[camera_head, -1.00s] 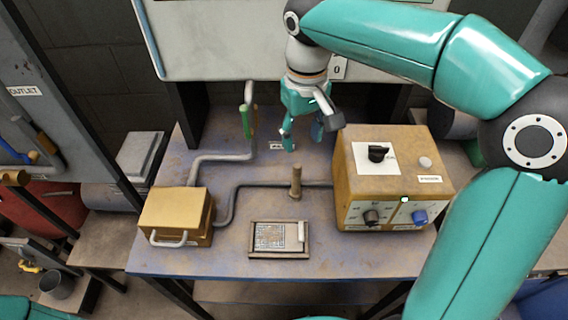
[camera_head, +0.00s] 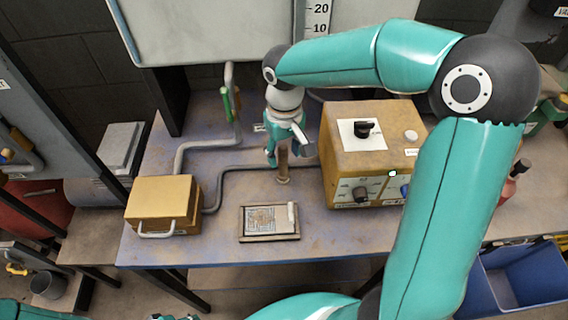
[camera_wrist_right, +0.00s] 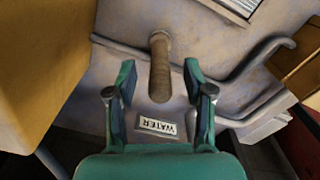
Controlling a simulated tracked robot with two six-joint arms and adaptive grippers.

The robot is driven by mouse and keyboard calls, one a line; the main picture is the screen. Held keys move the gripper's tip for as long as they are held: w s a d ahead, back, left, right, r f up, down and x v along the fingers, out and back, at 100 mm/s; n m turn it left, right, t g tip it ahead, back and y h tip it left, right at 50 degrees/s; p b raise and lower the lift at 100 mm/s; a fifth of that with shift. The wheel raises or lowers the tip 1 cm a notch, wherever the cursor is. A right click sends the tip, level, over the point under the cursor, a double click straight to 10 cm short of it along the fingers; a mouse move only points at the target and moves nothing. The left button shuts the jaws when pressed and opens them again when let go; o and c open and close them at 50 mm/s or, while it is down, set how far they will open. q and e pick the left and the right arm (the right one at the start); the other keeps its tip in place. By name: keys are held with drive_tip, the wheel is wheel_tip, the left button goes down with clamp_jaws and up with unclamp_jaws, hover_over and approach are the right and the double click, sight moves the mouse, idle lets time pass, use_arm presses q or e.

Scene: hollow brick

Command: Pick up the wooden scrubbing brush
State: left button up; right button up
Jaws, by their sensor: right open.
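A slim brown wooden handle, which I take for the scrubbing brush (camera_head: 283,174), stands upright on the blue-edged bench; no bristles show. In the right wrist view the brush (camera_wrist_right: 160,62) rises between the two fingers, with a gap on each side. My right gripper (camera_head: 284,152) is open and hangs over the brush, hiding its upper part in the head view. The right wrist view also shows the open gripper (camera_wrist_right: 159,82). Only small bits of what seems my left gripper (camera_head: 175,317) show at the bottom edge, too little to tell its state.
A yellow control box (camera_head: 350,150) with knobs stands close right of the brush. A grey pipe (camera_head: 235,168) runs behind it to a smaller yellow box (camera_head: 163,200). A framed plate (camera_head: 269,222) lies in front. A WATER label (camera_wrist_right: 157,126) is on the bench.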

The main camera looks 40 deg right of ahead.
sight(283, 161)
drive_tip(key=f, duration=0.4)
drive_tip(key=shift+w, duration=0.2)
clamp_jaws()
